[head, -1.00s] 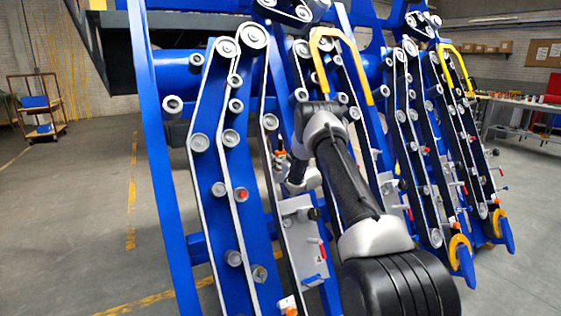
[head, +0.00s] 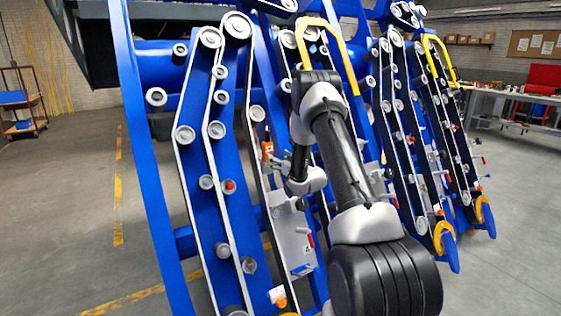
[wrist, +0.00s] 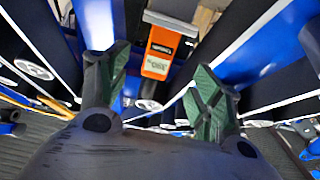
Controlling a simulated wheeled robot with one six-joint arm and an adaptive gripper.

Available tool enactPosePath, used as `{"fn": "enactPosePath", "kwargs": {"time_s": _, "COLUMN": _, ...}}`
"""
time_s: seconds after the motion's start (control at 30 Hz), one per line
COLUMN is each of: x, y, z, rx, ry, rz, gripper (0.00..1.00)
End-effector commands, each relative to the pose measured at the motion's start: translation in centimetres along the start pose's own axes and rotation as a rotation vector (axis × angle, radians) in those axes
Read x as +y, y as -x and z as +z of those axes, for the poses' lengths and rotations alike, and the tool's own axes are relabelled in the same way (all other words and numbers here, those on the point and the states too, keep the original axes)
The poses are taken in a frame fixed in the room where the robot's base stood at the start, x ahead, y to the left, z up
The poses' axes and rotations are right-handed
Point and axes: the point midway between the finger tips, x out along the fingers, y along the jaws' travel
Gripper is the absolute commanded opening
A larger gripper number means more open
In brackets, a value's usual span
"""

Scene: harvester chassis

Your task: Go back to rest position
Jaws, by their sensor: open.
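My gripper (wrist: 158,78) shows in the wrist view with its two green-padded fingers spread apart and nothing held between them. An orange block with dark print (wrist: 160,52) on a grey bracket appears beyond the gap between the fingers. In the head view my arm reaches forward to the blue harvester chassis (head: 143,170), its wrist bent down beside the belts. A small orange part (head: 267,147) shows just left of my wrist.
White-edged belts and rollers (head: 185,135) run down the chassis close to my arm. A yellow curved bar (head: 345,60) stands just behind my arm. A grey plate with red-handled parts (head: 290,235) is below. Open floor (head: 65,220) lies left; a workbench (head: 510,97) is far right.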

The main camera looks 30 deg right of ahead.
Motion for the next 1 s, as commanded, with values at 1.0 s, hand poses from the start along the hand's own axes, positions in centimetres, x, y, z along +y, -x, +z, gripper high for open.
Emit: {"fn": "enactPosePath", "kwargs": {"time_s": 1.0, "x": -3.9, "y": 5.4, "z": -12.8, "rx": -0.296, "ry": 0.068, "rz": 0.079, "gripper": 0.65}}
